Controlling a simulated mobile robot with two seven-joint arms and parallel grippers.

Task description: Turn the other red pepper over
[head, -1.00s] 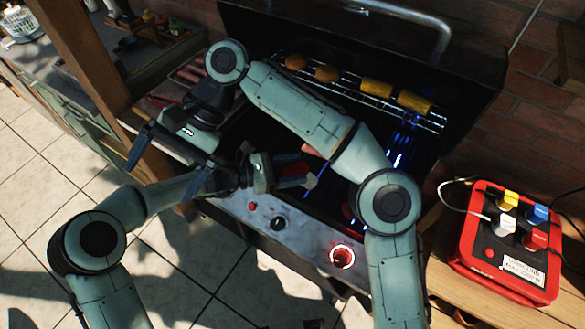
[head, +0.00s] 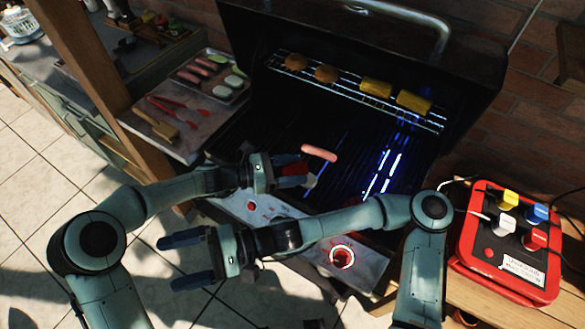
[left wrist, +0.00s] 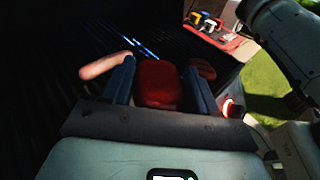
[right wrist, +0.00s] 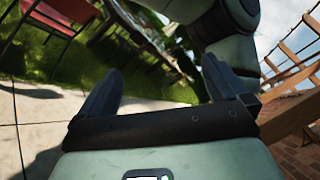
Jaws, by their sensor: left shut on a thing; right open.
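My left gripper (head: 306,176) is low over the front of the grill, shut on a red pepper (left wrist: 158,82). In the left wrist view the pepper sits between the two fingers; in the head view only a bit of it (head: 292,169) shows. A second, darker red piece (left wrist: 203,68) lies on the grate just right of the fingers in the left wrist view; my right arm seems to hide it in the head view. My right gripper (head: 168,262) is open and empty, out in front of the grill above the floor tiles.
A sausage (head: 319,153) lies on the grate (head: 265,135) near my left gripper. Corn (head: 414,101) and round browned pieces (head: 327,73) sit on the upper rack. A tray of food (head: 213,77), red tongs (head: 180,108) and a brush (head: 155,124) lie on the left shelf. A red box (head: 507,240) stands right.

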